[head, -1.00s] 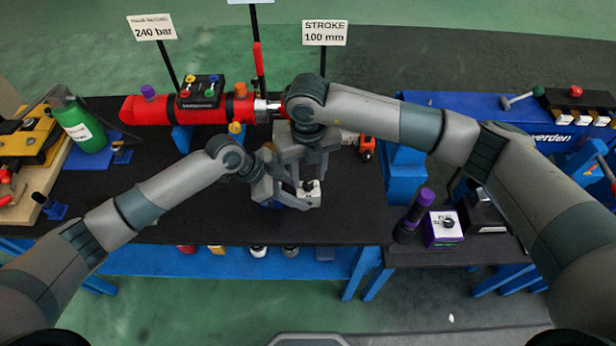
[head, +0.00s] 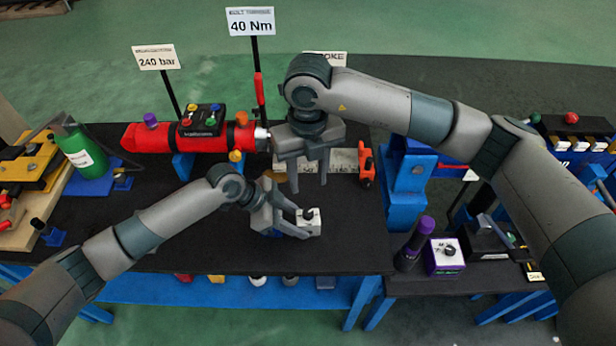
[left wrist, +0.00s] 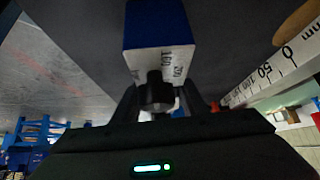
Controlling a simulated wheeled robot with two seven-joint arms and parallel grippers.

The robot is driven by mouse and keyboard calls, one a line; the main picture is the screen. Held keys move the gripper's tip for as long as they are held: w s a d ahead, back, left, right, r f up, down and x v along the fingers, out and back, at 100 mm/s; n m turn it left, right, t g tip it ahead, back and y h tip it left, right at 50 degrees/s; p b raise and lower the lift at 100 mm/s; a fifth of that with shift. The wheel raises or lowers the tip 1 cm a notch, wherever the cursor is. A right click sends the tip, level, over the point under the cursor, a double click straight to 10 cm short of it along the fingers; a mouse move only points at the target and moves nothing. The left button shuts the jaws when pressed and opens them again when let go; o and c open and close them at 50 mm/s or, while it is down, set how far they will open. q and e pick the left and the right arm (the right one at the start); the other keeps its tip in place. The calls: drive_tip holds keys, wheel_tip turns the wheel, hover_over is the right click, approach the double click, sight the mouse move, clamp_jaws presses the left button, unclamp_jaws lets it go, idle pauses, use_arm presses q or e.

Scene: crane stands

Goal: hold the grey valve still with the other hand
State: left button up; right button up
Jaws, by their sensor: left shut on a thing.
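The grey valve (head: 308,226), a small pale block with a dark knob on top, is at the front middle of the black bench. My left gripper (head: 299,222) is shut on it from the left, low over the bench top. In the left wrist view the valve (left wrist: 160,63) shows a blue face, a pale face with printed numbers, and a dark knob between my fingers. My right gripper (head: 309,186) is open and empty behind and above the valve, its fingers pointing down. I cannot tell whether the valve touches the bench.
A red cylinder (head: 158,137) with a black valve block (head: 202,120) lies behind on the bench. A pale scale (head: 342,160) and an orange slider (head: 366,168) are right of my right gripper. A purple box (head: 443,264) stands on the right bench. The bench's front left is clear.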

use_arm(q)
drive_tip(key=o, duration=1.3)
drive_tip(key=shift+a+r, duration=0.1)
drive_tip(key=v, duration=1.1)
drive_tip(key=shift+s+a+r, duration=0.15)
drive_tip(key=shift+a+r, duration=0.1)
drive_tip(key=shift+f, duration=0.1)
